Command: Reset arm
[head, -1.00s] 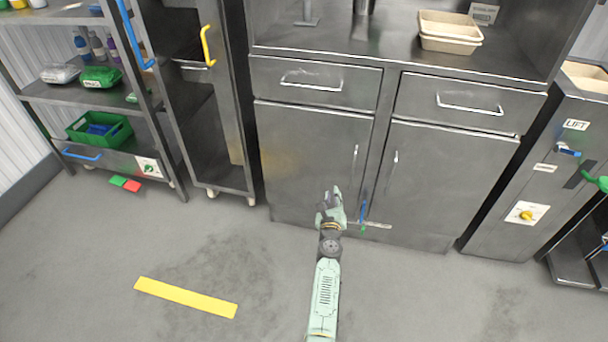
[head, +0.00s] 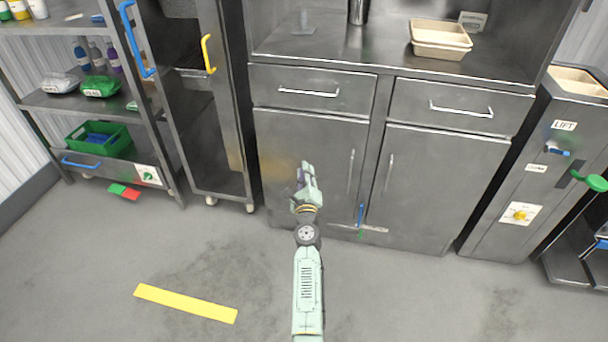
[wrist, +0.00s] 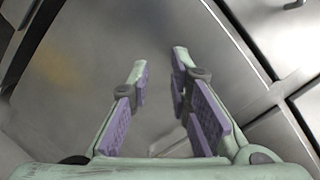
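My arm, pale green with dark joints, reaches from the bottom of the head view toward the metal cabinet (head: 312,165). My gripper (head: 306,168) is in front of the cabinet's left door. In the wrist view, the two purple-padded fingers of my gripper (wrist: 159,68) stand apart with nothing between them, and the plain steel surface lies beyond. The gripper holds nothing. It looks apart from the door, though the exact distance cannot be told.
Two stacked beige trays (head: 440,38) sit on the counter. A metal shelf with a green crate (head: 100,138) stands at left. The lift unit (head: 528,175) stands at right.

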